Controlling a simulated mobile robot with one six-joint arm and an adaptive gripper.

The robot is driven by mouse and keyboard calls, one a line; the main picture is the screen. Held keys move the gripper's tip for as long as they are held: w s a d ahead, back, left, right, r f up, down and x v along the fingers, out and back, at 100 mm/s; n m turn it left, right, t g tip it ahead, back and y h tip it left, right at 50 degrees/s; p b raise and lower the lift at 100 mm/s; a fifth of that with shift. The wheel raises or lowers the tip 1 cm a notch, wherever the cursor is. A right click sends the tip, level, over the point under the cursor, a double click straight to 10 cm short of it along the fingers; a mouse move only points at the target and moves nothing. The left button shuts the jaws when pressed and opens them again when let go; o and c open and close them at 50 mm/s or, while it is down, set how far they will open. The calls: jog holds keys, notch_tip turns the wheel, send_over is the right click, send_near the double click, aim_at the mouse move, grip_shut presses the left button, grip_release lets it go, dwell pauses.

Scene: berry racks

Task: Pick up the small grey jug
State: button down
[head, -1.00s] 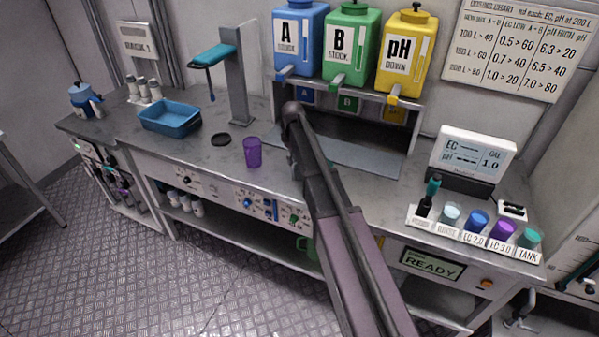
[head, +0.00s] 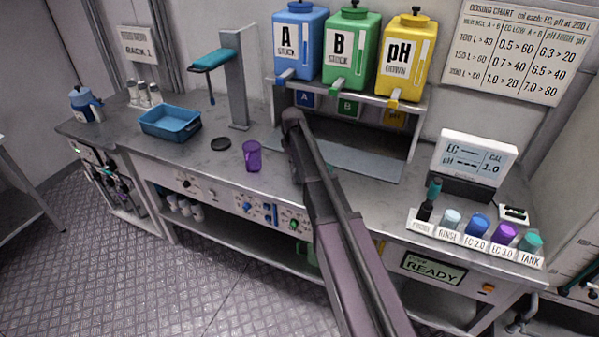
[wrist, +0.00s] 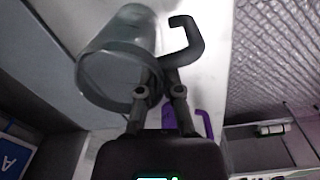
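The small grey jug (wrist: 110,68) shows in the wrist view as a see-through grey cup with a dark hooked handle (wrist: 188,42). Its open mouth faces toward the camera. My gripper (wrist: 162,78) reaches to the jug's side by the rim, and its two fingers close in on the root of the handle, with a narrow gap that the handle fills. In the head view my arm hides the jug and the gripper. Whether the jug rests on the bench or is lifted cannot be told.
A purple jug (head: 252,156) stands on the bench (head: 215,180) left of my arm and appears behind my gripper in the wrist view. A black disc (head: 221,143) and a blue tub (head: 170,124) lie further left. Blue, green and yellow tanks (head: 350,45) stand above. Several cups (head: 478,223) stand at right.

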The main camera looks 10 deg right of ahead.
jog(key=shift+r, duration=0.1)
dwell(0.4)
notch_tip(320, 180, up, 10)
jog(key=p, duration=1)
dwell(0.7)
notch_tip(320, 180, up, 7)
jog(key=p, duration=0.7)
notch_tip(320, 180, down, 10)
jog(key=b, duration=0.9)
jog(key=shift+b, duration=0.35)
jog(key=shift+r, duration=0.15)
dwell(2.1)
dwell(0.4)
